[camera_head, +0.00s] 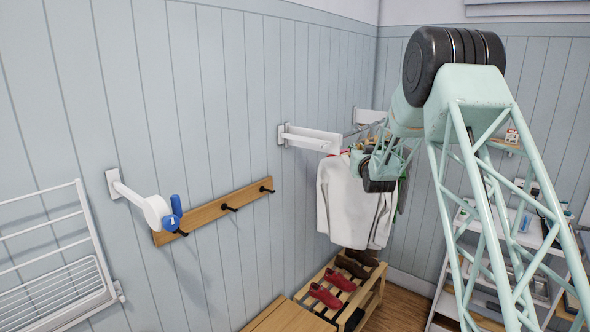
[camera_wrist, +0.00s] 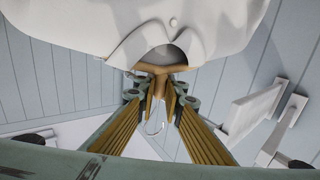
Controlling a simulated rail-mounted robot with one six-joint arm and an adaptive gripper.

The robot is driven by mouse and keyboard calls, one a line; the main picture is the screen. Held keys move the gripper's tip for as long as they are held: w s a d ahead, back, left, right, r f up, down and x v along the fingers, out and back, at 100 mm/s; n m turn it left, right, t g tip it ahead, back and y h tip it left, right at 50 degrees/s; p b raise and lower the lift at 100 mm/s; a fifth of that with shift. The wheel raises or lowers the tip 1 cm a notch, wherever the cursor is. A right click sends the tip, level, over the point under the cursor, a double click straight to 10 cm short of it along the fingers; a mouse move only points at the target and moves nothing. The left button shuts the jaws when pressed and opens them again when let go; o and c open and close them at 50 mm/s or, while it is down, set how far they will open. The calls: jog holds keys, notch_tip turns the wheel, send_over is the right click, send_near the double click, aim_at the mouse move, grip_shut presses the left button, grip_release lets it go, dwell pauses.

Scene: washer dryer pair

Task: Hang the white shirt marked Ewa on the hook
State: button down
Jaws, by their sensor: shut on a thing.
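A white shirt (camera_head: 347,205) hangs near the far corner, below my arm in the head view. It fills the top of the wrist view (camera_wrist: 200,25). No name mark is readable on it. It is on a wooden hanger (camera_wrist: 152,68) with a thin wire hook (camera_wrist: 155,118). My gripper (camera_wrist: 158,92) is shut on the hanger's neck, just under the collar opening. In the head view the fingers are hidden by my wrist. A wooden wall rack (camera_head: 240,200) carries several dark hooks (camera_head: 230,208), left of the shirt. Which hook is meant cannot be told.
A white wall bracket (camera_head: 312,139) sticks out beside the shirt, and other garments hang partly hidden behind it. A blue item (camera_head: 174,214) is at the rack's left end. A shoe bench (camera_head: 343,288) stands below; a white shelf (camera_head: 515,235) is right.

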jog(key=shift+s+d+b, duration=0.25)
jog(key=shift+d+b, duration=0.1)
jog(key=shift+d, duration=0.15)
jog(key=shift+s+d+b, duration=0.25)
jog(key=shift+d+b, duration=0.05)
jog(key=shift+d, duration=0.15)
dwell(0.5)
dwell(0.7)
